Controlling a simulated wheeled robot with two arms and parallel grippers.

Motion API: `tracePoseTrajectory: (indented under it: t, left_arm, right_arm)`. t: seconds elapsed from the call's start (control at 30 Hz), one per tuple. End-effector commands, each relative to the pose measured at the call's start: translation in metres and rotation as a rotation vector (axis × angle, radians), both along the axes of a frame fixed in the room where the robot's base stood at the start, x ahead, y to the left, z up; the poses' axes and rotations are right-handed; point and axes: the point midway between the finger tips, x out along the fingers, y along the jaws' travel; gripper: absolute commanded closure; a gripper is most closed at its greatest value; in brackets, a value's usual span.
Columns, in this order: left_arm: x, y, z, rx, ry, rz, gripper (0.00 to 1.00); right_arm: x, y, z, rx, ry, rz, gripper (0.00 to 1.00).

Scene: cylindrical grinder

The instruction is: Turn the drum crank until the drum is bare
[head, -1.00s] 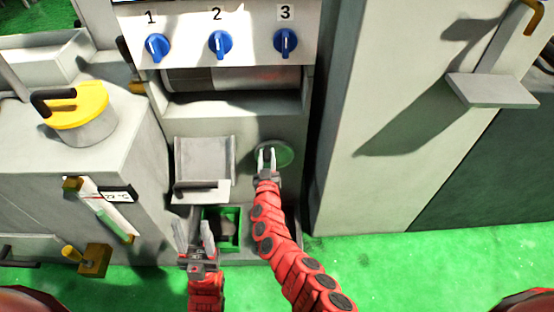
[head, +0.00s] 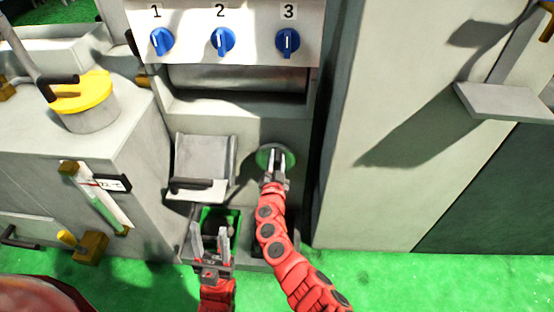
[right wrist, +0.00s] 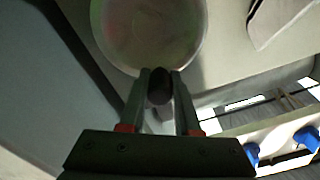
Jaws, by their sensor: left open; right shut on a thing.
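The drum (head: 238,78) lies across the machine's opening below the numbered switches; its visible face looks plain grey. The drum crank is a round green disc (head: 270,150) on the machine's front, also large in the right wrist view (right wrist: 155,30). Its dark knob (right wrist: 159,87) stands between the fingers of my right gripper (right wrist: 160,80), which is shut on it. In the head view my right gripper (head: 274,163) covers the lower part of the disc. My left gripper (head: 210,236) is open and empty in front of the green-lined bin.
Blue switches (head: 223,40) sit above the drum. A grey tray (head: 203,152) with a dark handle is left of the crank, above the green-lined bin (head: 236,217). A yellow-lidded pot (head: 84,95) stands at left. Green floor is free at lower right.

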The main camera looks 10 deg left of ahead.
Motion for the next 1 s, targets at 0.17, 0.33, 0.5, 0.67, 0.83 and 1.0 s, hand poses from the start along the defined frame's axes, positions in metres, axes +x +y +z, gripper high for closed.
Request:
tracePoseTrajectory:
  t: [0.17, 0.33, 0.5, 0.67, 0.83, 1.0]
  left_arm:
    - [0.0000, 0.0000, -0.0005, 0.000, 0.000, 0.000, 0.50]
    - [0.0000, 0.0000, -0.0005, 0.000, 0.000, 0.000, 0.50]
    - [0.0000, -0.0001, -0.0006, 0.000, 0.000, 0.000, 0.50]
    - [0.0000, 0.0000, -0.0004, 0.000, 0.000, 0.000, 0.50]
    - [-0.0001, 0.0000, -0.0004, 0.000, 0.000, 0.000, 0.50]
    - [0.0000, 0.0000, 0.0042, 0.000, 0.000, 0.000, 0.50]
  right_arm:
    - [-0.0002, -0.0001, -0.0009, 0.009, 0.002, 0.000, 1.00]
    - [-0.0003, -0.0001, -0.0012, 0.009, 0.003, 0.000, 1.00]
    - [-0.0004, -0.0001, -0.0013, 0.008, 0.003, 0.000, 0.58]
    - [-0.0003, 0.0000, -0.0009, 0.008, 0.001, 0.000, 0.39]
    - [-0.0003, 0.0000, -0.0008, 0.008, 0.001, 0.000, 0.39]
    - [-0.0052, 0.0002, 0.0008, 0.006, 0.000, 0.002, 0.39]
